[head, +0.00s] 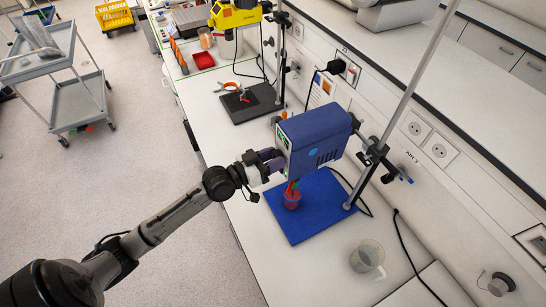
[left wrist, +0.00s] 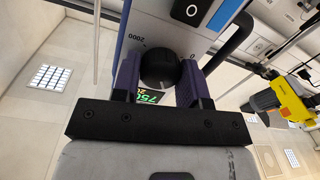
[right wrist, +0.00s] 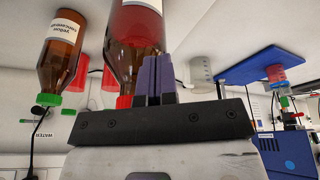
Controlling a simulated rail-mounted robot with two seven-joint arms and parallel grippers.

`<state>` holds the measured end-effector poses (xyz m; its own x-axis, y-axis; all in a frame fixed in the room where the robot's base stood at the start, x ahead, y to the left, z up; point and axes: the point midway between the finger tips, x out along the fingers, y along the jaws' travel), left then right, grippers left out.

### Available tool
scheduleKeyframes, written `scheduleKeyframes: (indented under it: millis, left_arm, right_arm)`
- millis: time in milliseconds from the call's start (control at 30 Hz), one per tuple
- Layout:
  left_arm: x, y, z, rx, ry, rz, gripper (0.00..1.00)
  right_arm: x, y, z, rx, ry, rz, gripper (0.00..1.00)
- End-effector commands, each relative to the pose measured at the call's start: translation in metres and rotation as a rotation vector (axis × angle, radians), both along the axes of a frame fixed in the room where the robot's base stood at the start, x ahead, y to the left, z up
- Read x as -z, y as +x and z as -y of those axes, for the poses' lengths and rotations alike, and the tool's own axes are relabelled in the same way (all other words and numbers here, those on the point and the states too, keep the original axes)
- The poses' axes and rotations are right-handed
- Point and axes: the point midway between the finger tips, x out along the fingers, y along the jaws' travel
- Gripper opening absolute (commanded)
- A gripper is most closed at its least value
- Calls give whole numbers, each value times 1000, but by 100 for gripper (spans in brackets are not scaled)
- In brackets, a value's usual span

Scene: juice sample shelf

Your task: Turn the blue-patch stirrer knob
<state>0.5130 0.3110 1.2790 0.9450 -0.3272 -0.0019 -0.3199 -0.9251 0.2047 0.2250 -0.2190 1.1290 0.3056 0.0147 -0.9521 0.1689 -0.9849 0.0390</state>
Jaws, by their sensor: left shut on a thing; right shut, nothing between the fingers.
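The blue stirrer (head: 320,138) with a round light-blue patch is clamped to a metal stand above a blue base plate (head: 315,215). Its black knob (left wrist: 160,68) fills the middle of the left wrist view, between the marks 2000 and 0. A display (left wrist: 153,97) with green digits shows partly below the knob. My left gripper (head: 274,160) is at the stirrer's front; in the left wrist view its purple fingers (left wrist: 157,80) close on both sides of the knob. My right gripper (right wrist: 157,80) is shut and empty, seen only in the right wrist view.
A red cup (head: 292,199) stands under the stirrer. A clear beaker (head: 366,256) stands nearer on the bench. A yellow stirrer (head: 236,14) stands farther back. Brown bottles, one with a green cap (right wrist: 48,100), appear upside down close to my right gripper.

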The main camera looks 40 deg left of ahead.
Motion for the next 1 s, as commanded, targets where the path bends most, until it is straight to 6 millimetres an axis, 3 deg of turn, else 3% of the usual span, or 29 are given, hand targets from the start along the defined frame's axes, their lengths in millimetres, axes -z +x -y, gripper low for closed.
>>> scheduleKeyframes:
  millis: [500, 1000]
  left_arm:
    - [-3, 0, 0, -1, -400, -157, 16]
    - [-2, 0, 0, 0, -844, -330, 16]
  right_arm:
    - [-30, 0, -1, 3, 4, -1, 0]
    - [-48, 0, -3, 7, 10, 0, 0]
